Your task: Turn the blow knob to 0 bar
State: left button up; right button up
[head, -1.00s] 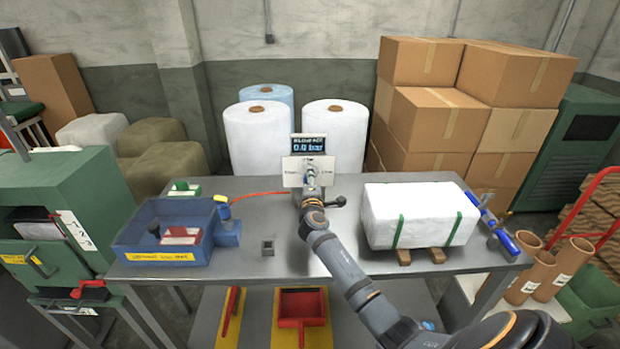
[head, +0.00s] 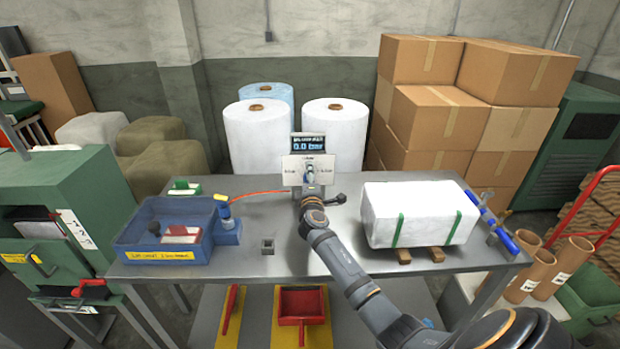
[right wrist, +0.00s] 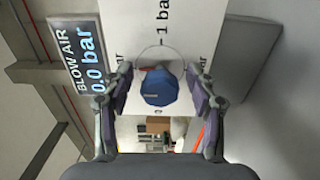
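The blow knob (right wrist: 160,87) is a blue faceted knob on a white panel (right wrist: 183,20), with a "1 bar" mark in the right wrist view. The display (right wrist: 80,65) beside it reads "BLOW AIR 0.0 bar". In the head view the display (head: 308,143) stands above the white panel (head: 326,168) at the table's back edge. My right gripper (right wrist: 159,92) is open, one finger on each side of the knob, with a visible gap on both sides. The knob's pointer cannot be made out clearly. My left gripper is not in view.
A blue bin (head: 165,258) stands on the table's left, and a white wrapped block (head: 415,212) with green straps lies on the right. A red hose (head: 258,194) runs left of the panel.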

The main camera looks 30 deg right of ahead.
jog(key=v, duration=1.2)
